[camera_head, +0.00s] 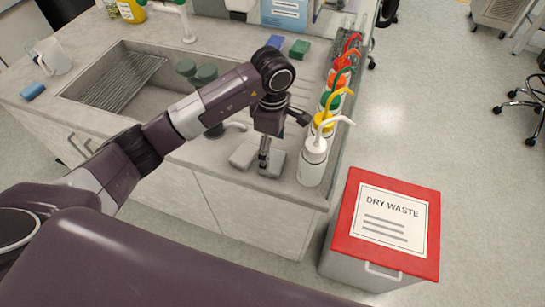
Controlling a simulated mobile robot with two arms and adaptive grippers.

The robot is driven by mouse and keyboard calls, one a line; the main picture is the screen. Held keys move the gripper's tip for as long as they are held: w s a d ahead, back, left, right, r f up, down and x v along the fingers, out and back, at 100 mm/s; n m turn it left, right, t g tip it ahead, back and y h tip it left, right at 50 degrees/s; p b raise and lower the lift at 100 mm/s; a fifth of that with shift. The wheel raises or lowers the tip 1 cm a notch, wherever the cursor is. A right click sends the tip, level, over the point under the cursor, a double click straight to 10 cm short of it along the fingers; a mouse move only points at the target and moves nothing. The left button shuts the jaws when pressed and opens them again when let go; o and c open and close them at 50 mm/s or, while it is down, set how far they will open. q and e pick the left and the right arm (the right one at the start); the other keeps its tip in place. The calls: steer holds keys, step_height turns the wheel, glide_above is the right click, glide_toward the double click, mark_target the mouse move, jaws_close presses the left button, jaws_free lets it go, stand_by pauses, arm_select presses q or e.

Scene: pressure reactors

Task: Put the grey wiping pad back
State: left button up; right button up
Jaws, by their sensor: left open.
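My left gripper (264,163) points straight down over the counter at the sink's front right corner. It is open, its narrow fingers seen nearly edge-on. Two flat light grey pieces lie right by the fingertips: one on the left (243,155) and one behind and right of the fingers (276,167). I cannot tell for sure which of them is the grey wiping pad, or whether the fingers touch either one. The gripper partly hides both. My right gripper is not in view.
Wash bottles with coloured caps (314,160) stand in a row close right of the gripper. A sink (118,85) is to the left. Blue (275,41) and green (299,49) pads lie behind. A red-lidded dry waste bin (385,225) stands on the floor at right.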

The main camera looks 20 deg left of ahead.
mark_target(273, 160)
arm_select(q)
step_height(273, 160, up, 8)
steer(key=b, duration=0.2)
steer(key=shift+s, duration=0.1)
stand_by(0.5)
